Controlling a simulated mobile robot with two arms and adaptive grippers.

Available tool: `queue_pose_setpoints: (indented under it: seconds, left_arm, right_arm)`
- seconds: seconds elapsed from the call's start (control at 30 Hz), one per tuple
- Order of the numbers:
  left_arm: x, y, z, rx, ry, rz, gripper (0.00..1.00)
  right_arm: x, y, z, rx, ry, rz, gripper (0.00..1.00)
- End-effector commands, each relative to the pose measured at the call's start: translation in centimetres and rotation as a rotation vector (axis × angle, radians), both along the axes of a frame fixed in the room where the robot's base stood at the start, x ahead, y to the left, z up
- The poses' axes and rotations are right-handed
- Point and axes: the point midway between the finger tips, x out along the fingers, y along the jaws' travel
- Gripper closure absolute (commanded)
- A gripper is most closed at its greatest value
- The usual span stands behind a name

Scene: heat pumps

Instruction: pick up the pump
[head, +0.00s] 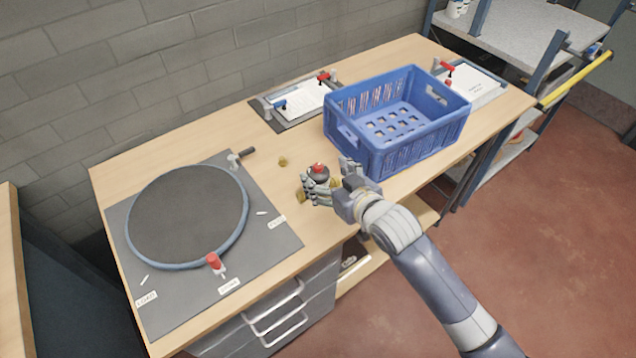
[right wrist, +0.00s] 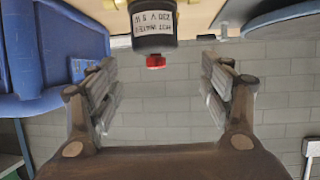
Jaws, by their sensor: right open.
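The pump (head: 319,171) is a small dark cylinder with a red cap and brass-coloured parts at its side. It is on the wooden table (head: 130,172), left of the blue crate. In the right wrist view the pump (right wrist: 153,28) shows a white label and its red end, between the finger lines near the top edge. My right gripper (head: 333,181) is open at the pump, one finger on each side. In the right wrist view the gripper (right wrist: 158,88) has clear space between its fingers. Part of the pump is hidden by the fingers. My left gripper is in neither view.
The blue crate (head: 400,150) stands empty close right of my right gripper. A round dark plate (head: 187,215) on a grey mat (head: 262,245) lies at the left. A small brass piece (head: 283,161) lies behind the pump.

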Motion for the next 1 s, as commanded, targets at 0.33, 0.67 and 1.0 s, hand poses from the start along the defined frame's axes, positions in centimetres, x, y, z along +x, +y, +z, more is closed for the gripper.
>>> queue_pose_setpoints:
  seconds: [0.33, 0.67, 1.0]
  left_arm:
    - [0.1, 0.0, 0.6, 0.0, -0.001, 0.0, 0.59]
    - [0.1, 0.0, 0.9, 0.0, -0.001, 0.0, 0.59]
    - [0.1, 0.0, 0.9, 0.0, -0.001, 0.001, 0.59]
  right_arm:
    - [2.2, 0.9, -1.3, -0.002, 0.001, -0.001, 0.27]
    - [4.6, 2.1, -2.8, -0.001, -0.002, -0.001, 0.27]
    - [4.7, 2.1, -2.9, -0.001, -0.001, -0.001, 0.47]
